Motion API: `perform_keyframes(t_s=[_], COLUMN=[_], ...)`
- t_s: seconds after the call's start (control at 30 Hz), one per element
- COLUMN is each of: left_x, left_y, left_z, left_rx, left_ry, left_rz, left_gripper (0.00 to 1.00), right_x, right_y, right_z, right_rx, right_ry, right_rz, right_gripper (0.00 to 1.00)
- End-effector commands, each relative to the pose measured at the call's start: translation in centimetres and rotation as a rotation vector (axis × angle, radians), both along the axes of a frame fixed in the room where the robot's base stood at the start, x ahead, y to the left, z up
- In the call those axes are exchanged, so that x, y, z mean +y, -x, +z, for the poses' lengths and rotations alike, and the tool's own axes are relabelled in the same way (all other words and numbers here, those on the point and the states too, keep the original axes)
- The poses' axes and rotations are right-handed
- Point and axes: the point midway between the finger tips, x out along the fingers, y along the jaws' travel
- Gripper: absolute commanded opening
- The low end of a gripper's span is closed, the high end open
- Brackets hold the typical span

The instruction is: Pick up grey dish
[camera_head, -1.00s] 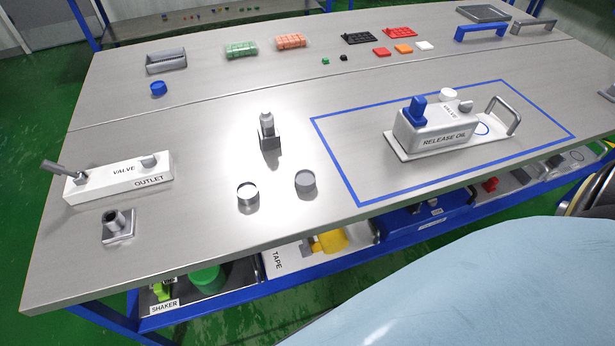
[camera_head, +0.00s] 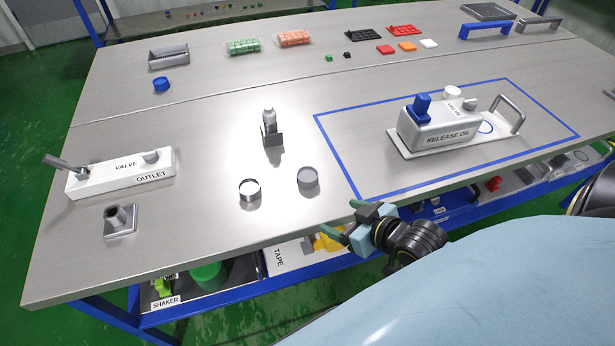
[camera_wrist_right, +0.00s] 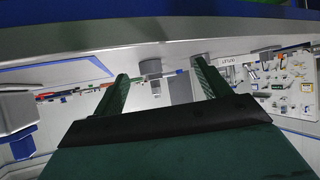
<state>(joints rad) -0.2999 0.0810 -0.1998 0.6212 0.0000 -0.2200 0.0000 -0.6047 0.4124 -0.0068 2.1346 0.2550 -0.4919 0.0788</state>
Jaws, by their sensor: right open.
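The grey dish (camera_head: 308,178) is a small round grey cup standing on the steel table (camera_head: 230,222), left of the blue outlined area. A similar dish with a bright silver inside (camera_head: 249,190) stands just left of it. My right gripper (camera_head: 343,218) is at the table's front edge, below and right of the grey dish and apart from it. Its green fingers are spread and empty. In the right wrist view the open fingers (camera_wrist_right: 160,74) point toward the table, with a small grey round shape (camera_wrist_right: 150,68) between them. My left gripper is out of view.
A small grey stand with a bottle-like top (camera_head: 271,135) is behind the dishes. The white outlet valve block (camera_head: 120,178) is at the left, and the release oil unit (camera_head: 437,128) is inside the blue outline. The table between gripper and dish is clear.

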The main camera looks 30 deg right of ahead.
Motion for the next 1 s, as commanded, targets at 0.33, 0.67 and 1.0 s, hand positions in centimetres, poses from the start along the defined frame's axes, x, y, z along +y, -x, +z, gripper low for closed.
perform_keyframes(t_s=[0.33,0.67,1.0], left_x=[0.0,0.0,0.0], left_y=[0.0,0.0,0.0], left_z=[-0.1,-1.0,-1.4], left_rx=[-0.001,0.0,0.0], left_ry=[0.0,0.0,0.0], left_rz=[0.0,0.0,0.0], left_gripper=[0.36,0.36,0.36], right_x=[-2.6,-1.7,-1.4], right_y=[-2.1,-7.2,-9.6], right_z=[1.2,-0.8,-1.7], right_rx=[-0.173,-0.176,-0.173], right_ry=[-0.044,-0.046,-0.044], right_rz=[-0.005,-0.005,-0.004], right_gripper=[0.76,0.76,0.76])
